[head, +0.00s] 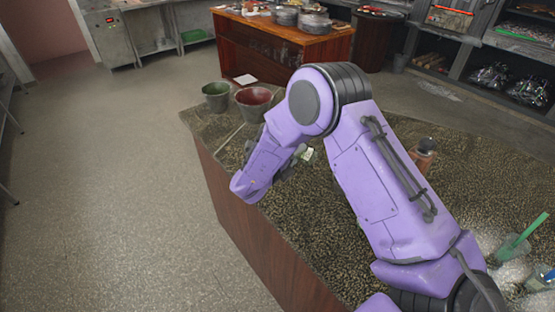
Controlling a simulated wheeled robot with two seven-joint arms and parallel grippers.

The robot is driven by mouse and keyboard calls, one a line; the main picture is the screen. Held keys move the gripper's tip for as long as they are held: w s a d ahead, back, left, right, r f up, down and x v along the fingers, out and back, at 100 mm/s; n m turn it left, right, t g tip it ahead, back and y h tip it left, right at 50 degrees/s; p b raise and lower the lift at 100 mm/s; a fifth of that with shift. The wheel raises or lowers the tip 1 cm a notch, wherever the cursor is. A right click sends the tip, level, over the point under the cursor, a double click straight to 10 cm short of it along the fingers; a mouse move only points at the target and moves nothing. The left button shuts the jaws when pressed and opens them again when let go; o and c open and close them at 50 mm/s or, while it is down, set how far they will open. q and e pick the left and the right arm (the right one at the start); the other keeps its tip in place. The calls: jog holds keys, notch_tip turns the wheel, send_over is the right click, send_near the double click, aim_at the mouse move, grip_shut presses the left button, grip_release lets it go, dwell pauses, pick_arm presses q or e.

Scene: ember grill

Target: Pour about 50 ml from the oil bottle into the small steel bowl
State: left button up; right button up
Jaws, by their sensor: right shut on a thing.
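My right gripper (287,167) is mostly hidden behind my purple right arm, above the speckled countertop near its left edge. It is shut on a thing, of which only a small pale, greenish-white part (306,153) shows. I cannot tell for sure whether this is the oil bottle. A brownish, bottle-like thing with a dark top (424,151) stands on the counter to the right of my arm, partly hidden. I cannot make out the small steel bowl. My left gripper is not in view.
A green bucket (215,97) and a bucket with a red inside (254,101) stand at the counter's far left corner. A green-handled tool (525,232) is at the lower right, by white heaps. The speckled countertop (300,215) is clear at the front left.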

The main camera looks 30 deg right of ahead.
jog(key=shift+w+f+m+t+y+b, duration=0.15)
jog(key=shift+m+t+y+b, duration=0.15)
jog(key=shift+m+y+b, duration=0.5)
jog(key=shift+a, duration=0.1)
